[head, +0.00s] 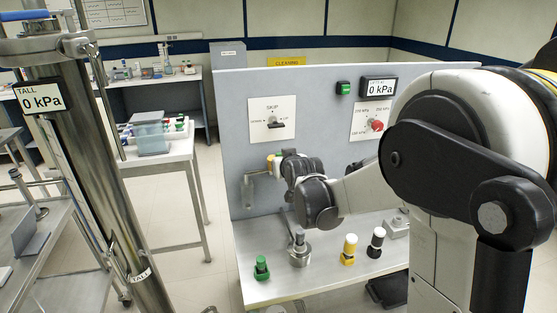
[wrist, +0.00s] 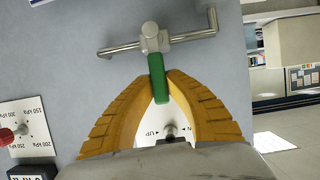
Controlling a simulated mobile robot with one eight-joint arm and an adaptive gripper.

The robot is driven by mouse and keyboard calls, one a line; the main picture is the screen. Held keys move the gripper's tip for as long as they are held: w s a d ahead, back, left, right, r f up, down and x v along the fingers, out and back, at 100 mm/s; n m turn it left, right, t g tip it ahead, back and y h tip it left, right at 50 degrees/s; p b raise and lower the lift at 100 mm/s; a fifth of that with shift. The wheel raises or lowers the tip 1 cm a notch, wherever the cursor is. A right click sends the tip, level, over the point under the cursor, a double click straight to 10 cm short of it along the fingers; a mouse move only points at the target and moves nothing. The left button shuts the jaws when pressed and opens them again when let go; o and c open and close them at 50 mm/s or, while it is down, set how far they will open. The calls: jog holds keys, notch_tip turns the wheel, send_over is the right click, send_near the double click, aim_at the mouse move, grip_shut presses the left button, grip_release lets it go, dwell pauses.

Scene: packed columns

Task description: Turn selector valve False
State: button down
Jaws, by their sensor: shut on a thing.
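A pipe valve (wrist: 152,41) with a green lever handle (wrist: 158,84) sits on a metal pipe (wrist: 190,36) in front of the grey panel. My gripper (wrist: 160,80) is shut on the green handle, with a yellow fingertip at each side of it. In the head view, my gripper (head: 274,161) is at the panel's left part beside the bent pipe (head: 249,187), and the handle is hidden there. A white plate (head: 272,119) marked SKIP, DOWN and UP carries a dark selector knob (head: 275,124) above my gripper. Part of that plate also shows in the wrist view (wrist: 190,134), between my fingers.
The bench (head: 290,278) below holds a green-capped item (head: 261,268), a metal fitting (head: 299,251), a yellow one (head: 349,249) and a black one (head: 376,242). A red knob (head: 376,125) is right on the panel. A tall metal column (head: 95,170) stands left, reading 0 kPa.

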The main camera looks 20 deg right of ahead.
jog(key=shift+f, duration=0.1)
jog(key=c, duration=1.3)
grip_release()
jog(key=shift+a, duration=0.1)
jog(key=shift+c, duration=0.2)
jog(key=v, duration=1.2)
jog(key=s+a+f+g+b, duration=0.1)
jog(key=s+f, duration=0.4)
jog(key=s, duration=0.8)
jog(key=s+a+f+g+b, duration=0.2)
jog(key=s+f+g, duration=0.3)
jog(key=s, duration=0.9)
jog(key=shift+f+g+b, duration=0.25)
jog(key=shift+g+b, duration=0.05)
jog(key=shift+b, duration=0.1)
